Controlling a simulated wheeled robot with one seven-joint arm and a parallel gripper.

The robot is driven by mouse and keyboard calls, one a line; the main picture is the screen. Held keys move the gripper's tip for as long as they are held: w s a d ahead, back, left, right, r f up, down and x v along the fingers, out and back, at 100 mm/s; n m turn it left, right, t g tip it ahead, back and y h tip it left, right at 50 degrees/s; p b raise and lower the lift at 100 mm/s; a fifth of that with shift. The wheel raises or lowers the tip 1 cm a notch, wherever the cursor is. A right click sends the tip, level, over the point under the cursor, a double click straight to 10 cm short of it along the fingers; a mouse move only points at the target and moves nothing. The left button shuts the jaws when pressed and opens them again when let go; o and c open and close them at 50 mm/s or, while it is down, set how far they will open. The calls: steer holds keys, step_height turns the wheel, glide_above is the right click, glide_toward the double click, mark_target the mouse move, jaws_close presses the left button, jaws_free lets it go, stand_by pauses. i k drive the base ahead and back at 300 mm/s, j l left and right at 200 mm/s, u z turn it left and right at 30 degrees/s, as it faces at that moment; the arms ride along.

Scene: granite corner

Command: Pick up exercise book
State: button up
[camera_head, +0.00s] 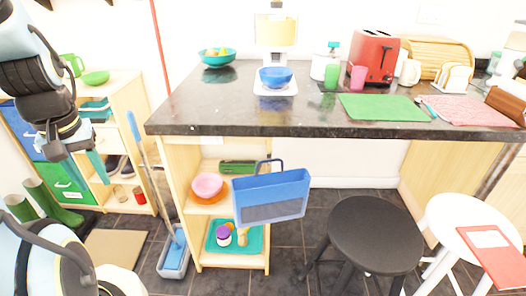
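A flat red book with a pale label (497,254), which looks like the exercise book, lies on the white round stool (455,222) at the lower right. It reaches past the stool's edge, and its right side is cut off by the picture border. My gripper (88,172) hangs at the left, pointing down, in front of the low shelf. Its two blue-green fingers are apart with nothing seen between them. It is far from the book, across the whole width of the picture.
A black stool (372,236) stands left of the white one. The dark granite counter (290,122) crosses the middle, holding a red toaster (374,57) and a green mat (382,107). A blue holder (271,196) hangs on the shelf side. Bare tiled floor (292,238) shows between shelf and stools.

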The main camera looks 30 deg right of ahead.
mark_target(503, 262)
steer(key=z, duration=1.2)
